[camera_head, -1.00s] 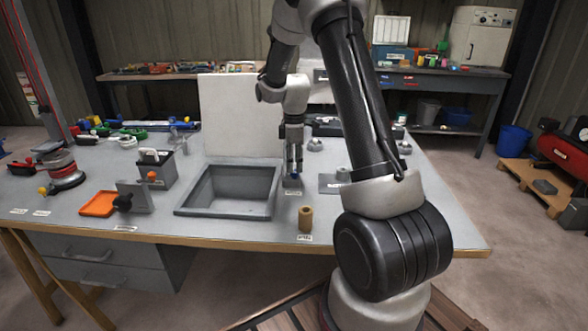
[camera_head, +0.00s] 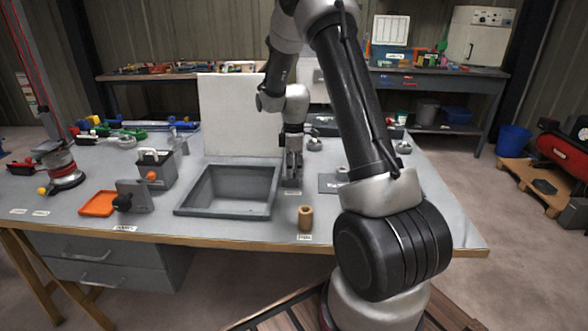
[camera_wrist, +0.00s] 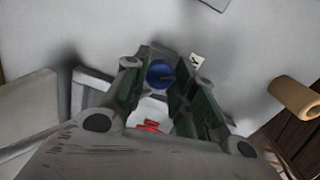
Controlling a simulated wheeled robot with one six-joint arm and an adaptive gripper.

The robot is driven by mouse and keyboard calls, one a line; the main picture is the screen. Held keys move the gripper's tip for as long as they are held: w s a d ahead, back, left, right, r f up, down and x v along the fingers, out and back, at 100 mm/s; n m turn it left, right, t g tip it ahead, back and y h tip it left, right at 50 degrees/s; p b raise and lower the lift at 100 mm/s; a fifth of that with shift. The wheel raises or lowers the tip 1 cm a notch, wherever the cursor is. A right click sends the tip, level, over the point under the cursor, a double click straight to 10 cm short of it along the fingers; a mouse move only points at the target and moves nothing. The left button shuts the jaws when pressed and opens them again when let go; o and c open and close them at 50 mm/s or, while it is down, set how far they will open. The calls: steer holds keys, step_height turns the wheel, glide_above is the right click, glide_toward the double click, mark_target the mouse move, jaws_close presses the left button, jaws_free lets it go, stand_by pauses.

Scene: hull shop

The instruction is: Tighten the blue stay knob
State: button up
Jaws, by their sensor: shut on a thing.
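The blue stay knob (camera_wrist: 160,73) shows as a round blue cap between my fingers in the wrist view. My gripper (camera_wrist: 165,80) is shut on it, with one dark green finger pad on each side. In the head view my gripper (camera_head: 292,172) points straight down at the bench, just right of the grey open bin. There the fingers hide the knob, and only part of its small dark base (camera_head: 292,184) shows below them. The knob's stem and thread are hidden.
The grey open bin (camera_head: 225,213) stands close on the left. A tan cylinder (camera_head: 305,217) stands in front, near the bench edge; it also shows in the wrist view (camera_wrist: 297,97). A white panel (camera_head: 228,115) rises behind. A flat grey plate (camera_head: 330,183) lies to the right.

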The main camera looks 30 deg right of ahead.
steer(key=m, duration=1.8)
steer(key=shift+m, duration=0.3)
steer(key=m, duration=0.5)
stand_by(0.4)
steer(key=o, duration=1.1)
steer(key=shift+c, duration=0.2)
